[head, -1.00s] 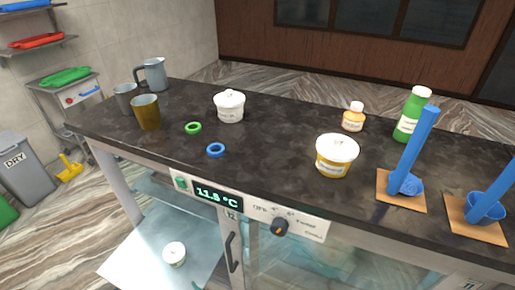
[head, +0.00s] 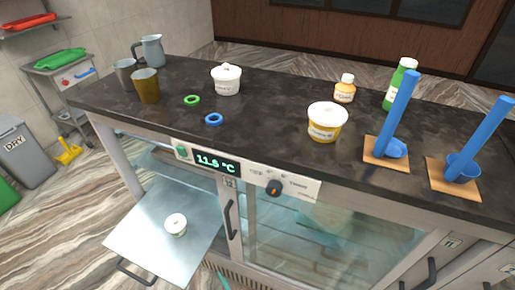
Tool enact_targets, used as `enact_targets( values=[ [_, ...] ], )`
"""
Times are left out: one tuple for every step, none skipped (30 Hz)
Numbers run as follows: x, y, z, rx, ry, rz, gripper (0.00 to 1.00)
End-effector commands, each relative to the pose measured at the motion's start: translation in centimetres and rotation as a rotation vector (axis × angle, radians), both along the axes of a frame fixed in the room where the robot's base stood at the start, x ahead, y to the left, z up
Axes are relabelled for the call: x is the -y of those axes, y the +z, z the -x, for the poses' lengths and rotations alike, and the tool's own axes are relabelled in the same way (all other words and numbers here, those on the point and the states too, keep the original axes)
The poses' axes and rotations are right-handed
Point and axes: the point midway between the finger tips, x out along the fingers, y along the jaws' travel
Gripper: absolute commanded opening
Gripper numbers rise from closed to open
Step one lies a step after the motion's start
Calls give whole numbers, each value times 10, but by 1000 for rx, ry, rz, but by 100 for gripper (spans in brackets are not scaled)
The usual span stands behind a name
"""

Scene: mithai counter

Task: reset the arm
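My arm and gripper show in neither head picture, so their pose and what the gripper holds cannot be told. The dark counter (head: 265,110) stands in front of me. On it are a white lidded pot (head: 226,80), a yellow-and-white tub (head: 325,122), a small orange bottle (head: 344,89) and a green bottle (head: 398,85). A green ring (head: 192,100) and a blue ring (head: 214,119) lie flat near the left middle.
A door (head: 165,240) is folded down at the counter's lower front, with a small white tub (head: 176,224) on it. Two blue upright-handled items on wooden boards (head: 386,154) (head: 452,182) stand at right. A brass cup (head: 147,88) and a grey jug (head: 152,50) stand at left.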

Motion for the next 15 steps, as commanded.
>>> enact_targets(
  values=[
    [15, 1, 8, -1, -25, 4, 76],
    [23, 4, 12, 2, -41, 4, 76],
    [36, 6, 19, 5, -64, 7, 76],
    [47, 9, 25, 7, -83, 7, 76],
    [57, 12, 32, 9, -106, 9, 76],
    [71, 17, 42, 13, -134, 9, 76],
    [81, 22, 50, 16, -158, 9, 76],
    [91, 27, 59, 18, -180, 9, 76],
    [102, 34, 70, 23, -209, 6, 76],
    [110, 39, 79, 24, -230, 5, 76],
    [117, 45, 87, 28, -251, 3, 76],
    [125, 53, 99, 30, -278, 1, 76],
    [131, 60, 107, 33, -299, -4, 76],
    [136, 66, 116, 35, -318, -4, 76],
    [142, 76, 127, 39, -347, -10, 76]
  ],
)
